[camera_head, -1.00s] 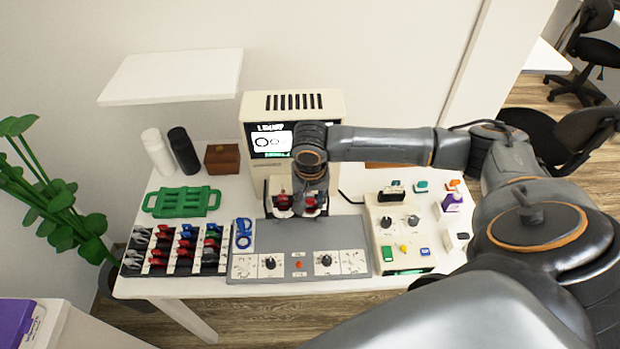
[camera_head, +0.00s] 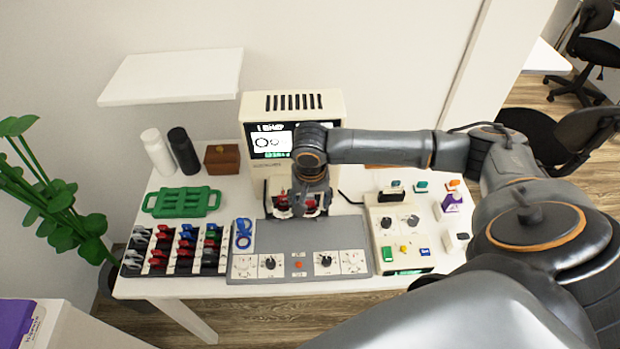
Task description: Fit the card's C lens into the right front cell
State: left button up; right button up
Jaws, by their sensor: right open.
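My right gripper (camera_head: 302,207) points down in front of the white lens machine and is open. Red pieces (camera_head: 283,203) show beside and behind its fingers; I cannot tell whether they are lens rims or whether the fingers touch them. The cells behind the gripper are mostly hidden. A rack (camera_head: 150,262) at the left front of the table holds several lenses with red, blue, green, black and grey handles. The letters on the lenses and any card text are too small to read. My left gripper is not in view.
The white machine (camera_head: 292,102) with a lit screen (camera_head: 270,143) stands behind the gripper. A grey panel (camera_head: 300,240) with dials lies in front. A blue item (camera_head: 243,231), a green tray (camera_head: 181,202), a brown box (camera_head: 222,158) and a button box (camera_head: 400,225) surround it. A shelf (camera_head: 172,76) hangs at upper left.

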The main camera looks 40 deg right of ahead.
notch_tip(320, 180, up, 12)
jog(key=s, duration=0.1)
jog(key=shift+a, duration=0.35)
jog(key=shift+s+f, duration=0.15)
jog(key=shift+f, duration=0.05)
